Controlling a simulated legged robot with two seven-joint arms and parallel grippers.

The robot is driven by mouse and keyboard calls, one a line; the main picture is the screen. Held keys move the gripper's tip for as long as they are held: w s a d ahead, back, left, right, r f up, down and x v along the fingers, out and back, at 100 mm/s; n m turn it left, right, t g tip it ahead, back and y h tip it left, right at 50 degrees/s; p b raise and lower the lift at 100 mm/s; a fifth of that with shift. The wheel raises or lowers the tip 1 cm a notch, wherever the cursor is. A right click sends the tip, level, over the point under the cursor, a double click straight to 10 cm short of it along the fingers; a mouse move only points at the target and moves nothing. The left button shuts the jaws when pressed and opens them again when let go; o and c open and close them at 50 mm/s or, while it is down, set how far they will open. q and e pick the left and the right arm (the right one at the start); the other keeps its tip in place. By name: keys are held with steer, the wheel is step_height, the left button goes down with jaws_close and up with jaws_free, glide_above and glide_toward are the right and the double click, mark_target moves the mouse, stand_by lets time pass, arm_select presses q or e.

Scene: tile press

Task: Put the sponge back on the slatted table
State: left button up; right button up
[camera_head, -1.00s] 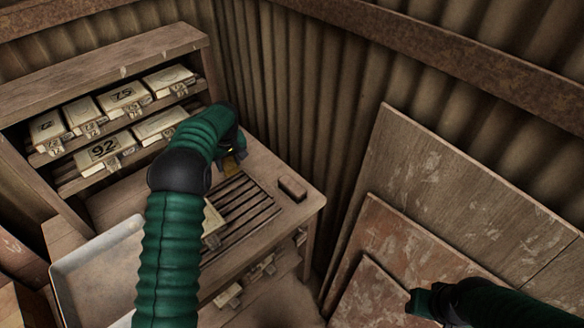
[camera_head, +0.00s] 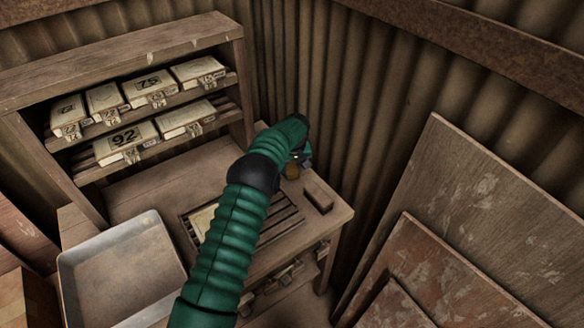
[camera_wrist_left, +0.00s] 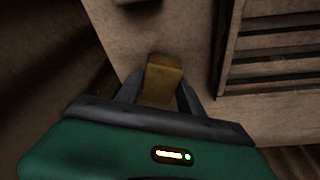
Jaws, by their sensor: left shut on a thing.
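A yellow-brown sponge (camera_wrist_left: 162,80) is between the fingers of my left gripper (camera_wrist_left: 160,95), which is shut on it, in the left wrist view. In the head view the sponge (camera_head: 291,171) shows small below my left gripper (camera_head: 300,160), over the back right part of the wooden table. The slatted part of the table (camera_head: 284,222) lies in front of the gripper, partly hidden by my left arm. It also shows at the upper right of the left wrist view (camera_wrist_left: 275,40). I cannot tell whether the sponge touches the tabletop. My right gripper is out of view.
A brown block (camera_head: 318,194) sits on the table near its right edge. A metal tray (camera_head: 68,268) is at the left front. A shelf of numbered tile boxes (camera_head: 125,138) stands behind. A corrugated wall (camera_head: 375,120) and leaning boards (camera_head: 480,200) are at the right.

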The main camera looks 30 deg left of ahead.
arm_select(q)
steer(key=o, duration=0.9)
steer(key=shift+s+a, duration=0.1)
steer(key=shift+c, duration=0.2)
steer(key=o, duration=0.3)
steer(key=shift+o, duration=0.2)
steer(key=shift+d, duration=0.2)
steer(key=shift+r, duration=0.15)
steer(key=v, duration=1.2)
steer(key=s+d+m, duration=0.3)
steer(key=s+d, duration=0.3)
steer(key=s, duration=0.4)
steer(key=s+d+f+m+h, duration=0.1)
steer(key=s+d+m, duration=0.2)
steer(key=s+d, duration=0.3)
steer(key=s+d+f+m+h+p, duration=0.1)
steer(key=s+d+m, duration=0.2)
steer(key=s+d, duration=0.4)
steer(key=shift+s, duration=3.5)
